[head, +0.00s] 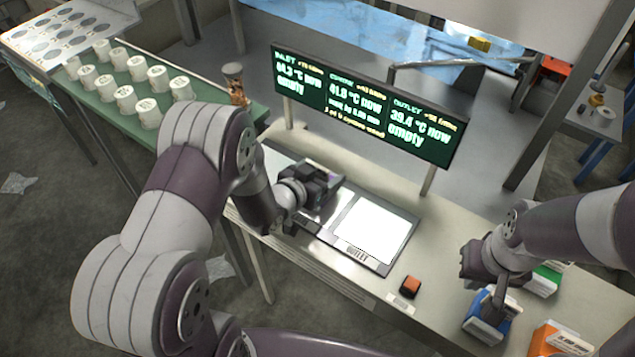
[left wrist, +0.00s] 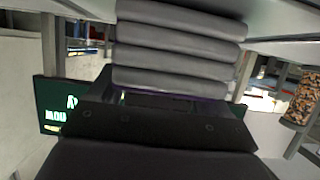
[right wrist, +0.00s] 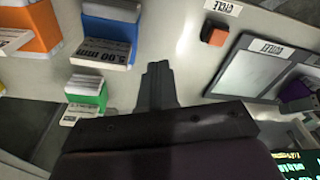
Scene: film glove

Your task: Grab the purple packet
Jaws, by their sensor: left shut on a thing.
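My left gripper (head: 318,190) is low over the bench at the left end of the outlet plate, shut on a mostly hidden thing. A bit of purple, which I take to be the purple packet (right wrist: 295,92), shows there in the right wrist view. In the left wrist view only a thin purple edge shows behind dark grey ridged shapes that fill the middle. My right gripper (head: 494,300) hangs at the bench's right side by the blue box (head: 484,322). In the right wrist view its fingers look together, with nothing seen between them.
The pale outlet plate (head: 372,232) lies beside my left gripper, with an orange button (head: 410,286) to its right. A display board (head: 365,105) stands behind. Green (head: 545,281) and orange (head: 555,340) boxes are at the right. Several white cups stand on the green table at left.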

